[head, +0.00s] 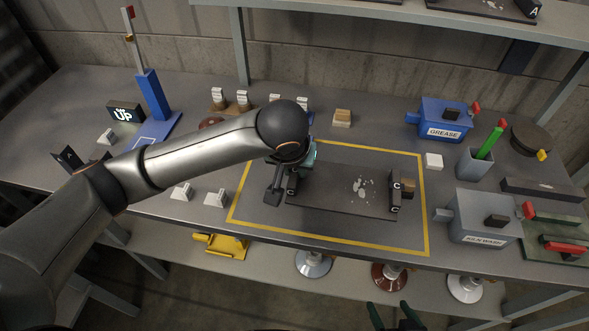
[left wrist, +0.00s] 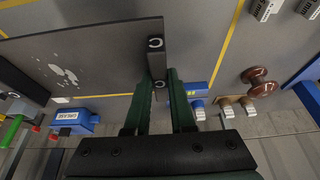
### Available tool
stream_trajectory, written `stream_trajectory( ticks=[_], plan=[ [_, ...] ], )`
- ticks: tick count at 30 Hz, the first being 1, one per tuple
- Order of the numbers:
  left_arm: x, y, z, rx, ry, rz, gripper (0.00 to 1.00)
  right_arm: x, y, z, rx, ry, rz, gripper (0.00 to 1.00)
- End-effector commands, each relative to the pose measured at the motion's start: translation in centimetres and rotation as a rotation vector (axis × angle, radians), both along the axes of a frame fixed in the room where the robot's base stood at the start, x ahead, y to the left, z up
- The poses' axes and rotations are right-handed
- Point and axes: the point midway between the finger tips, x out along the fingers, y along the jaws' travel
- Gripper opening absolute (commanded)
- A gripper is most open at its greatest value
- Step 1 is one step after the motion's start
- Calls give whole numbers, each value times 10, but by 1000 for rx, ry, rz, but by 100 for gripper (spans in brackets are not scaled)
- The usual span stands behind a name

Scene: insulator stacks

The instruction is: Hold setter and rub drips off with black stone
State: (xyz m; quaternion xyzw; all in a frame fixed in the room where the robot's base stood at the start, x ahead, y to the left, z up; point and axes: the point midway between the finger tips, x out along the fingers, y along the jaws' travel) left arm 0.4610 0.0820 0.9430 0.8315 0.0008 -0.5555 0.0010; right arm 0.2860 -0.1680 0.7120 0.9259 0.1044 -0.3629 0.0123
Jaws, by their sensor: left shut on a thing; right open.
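The setter (head: 335,191), a dark grey plate with pale drips (head: 363,188) near its middle right, lies inside the yellow outline on the bench. It has an upright end block at each end, marked C on the right one. My left gripper (head: 293,178) is shut on the left end block; in the left wrist view its green fingers (left wrist: 160,85) close around that block (left wrist: 157,62), and the setter (left wrist: 95,50) extends left. My right gripper (head: 396,317) is open and empty at the bottom edge, away from the setter. A long dark bar (head: 543,189) at right may be the black stone; I cannot tell.
A brown block (head: 408,188) stands beside the setter's right end. A blue GREASE box (head: 440,119), a grey wash box (head: 482,217), a grey cup (head: 474,162) and a green mat (head: 555,236) crowd the right. Insulators (head: 313,263) sit on the lower shelf. A blue stand (head: 153,98) is far left.

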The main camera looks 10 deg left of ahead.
Motion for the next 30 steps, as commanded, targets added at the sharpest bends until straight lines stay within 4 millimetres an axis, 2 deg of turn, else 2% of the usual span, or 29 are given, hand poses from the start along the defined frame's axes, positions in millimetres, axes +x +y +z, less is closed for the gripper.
stream_trajectory(
  ticks=[30],
  plan=[
    [36, 5, -31, -4, -3, -1, 0, 0, 0, -11, 0, 0, 0, 85]
  ],
)
